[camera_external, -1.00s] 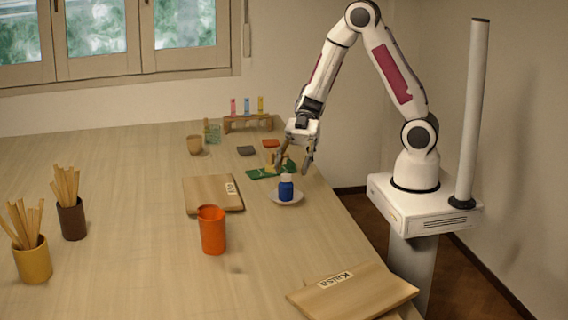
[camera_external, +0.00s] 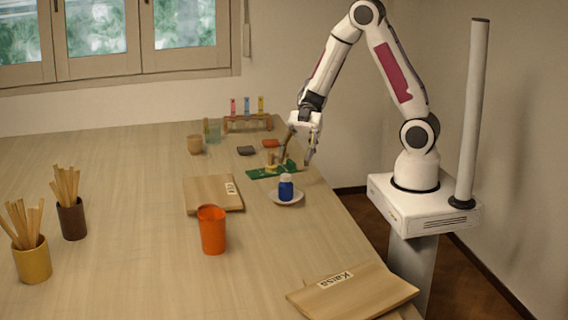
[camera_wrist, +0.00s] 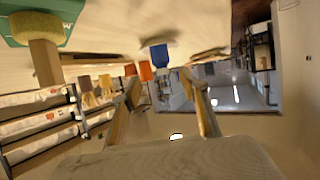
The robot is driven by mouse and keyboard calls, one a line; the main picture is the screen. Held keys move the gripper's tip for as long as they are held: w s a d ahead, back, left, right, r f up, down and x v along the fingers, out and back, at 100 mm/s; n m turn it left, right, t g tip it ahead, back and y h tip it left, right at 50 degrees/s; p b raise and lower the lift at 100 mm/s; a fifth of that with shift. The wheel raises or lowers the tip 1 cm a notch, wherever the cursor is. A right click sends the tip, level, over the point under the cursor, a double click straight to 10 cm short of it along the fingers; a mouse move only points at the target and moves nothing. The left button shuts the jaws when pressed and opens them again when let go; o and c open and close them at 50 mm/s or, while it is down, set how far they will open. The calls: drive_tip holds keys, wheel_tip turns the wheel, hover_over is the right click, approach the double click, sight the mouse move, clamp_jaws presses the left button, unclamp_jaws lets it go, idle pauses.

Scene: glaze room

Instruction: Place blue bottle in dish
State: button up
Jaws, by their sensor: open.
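The blue bottle (camera_external: 286,189) with a pale cap stands upright in the small white dish (camera_external: 296,199) near the table's right edge. In the wrist view the blue bottle (camera_wrist: 159,54) shows at the top centre, beyond the fingers and apart from them. My gripper (camera_external: 297,160) is open and empty, above and behind the bottle and dish, close to the green board. In the wrist view my gripper (camera_wrist: 168,82) shows two spread fingers with nothing between them.
A green board (camera_external: 266,172) with a yellowish sponge lies just behind the dish. An orange cup (camera_external: 212,230) and a wooden board (camera_external: 206,196) stand to the left. A labelled board (camera_external: 354,294) lies in front. A tube rack (camera_external: 248,122) stands at the back.

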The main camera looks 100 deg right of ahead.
drive_tip(key=shift+w+d+t+h, duration=0.1)
drive_tip(key=shift+w+t+h, duration=0.2)
drive_tip(key=shift+w, duration=0.15)
drive_tip(key=w+d+r+m+t+h, duration=0.5)
drive_tip(key=w+d+r+h, duration=0.35)
drive_tip(key=r+h, duration=0.2)
drive_tip(key=s+d+r+m+h, duration=0.3)
drive_tip(key=s, duration=0.1)
drive_tip(key=s+a+f+m+g, duration=0.1)
drive_tip(key=s+a+g, duration=0.1)
drive_tip(key=s, duration=0.5)
drive_tip(key=s+a+f+m+g+y, duration=0.1)
drive_tip(key=s+a+m+g, duration=0.1)
drive_tip(key=s+a, duration=0.3)
drive_tip(key=s+a+f+m+g+y, duration=0.1)
drive_tip(key=s+a, duration=0.3)
drive_tip(key=s, duration=0.7)
drive_tip(key=shift+f+m+g, duration=0.25)
drive_tip(key=shift+m+g, duration=0.05)
drive_tip(key=shift+g, duration=0.2)
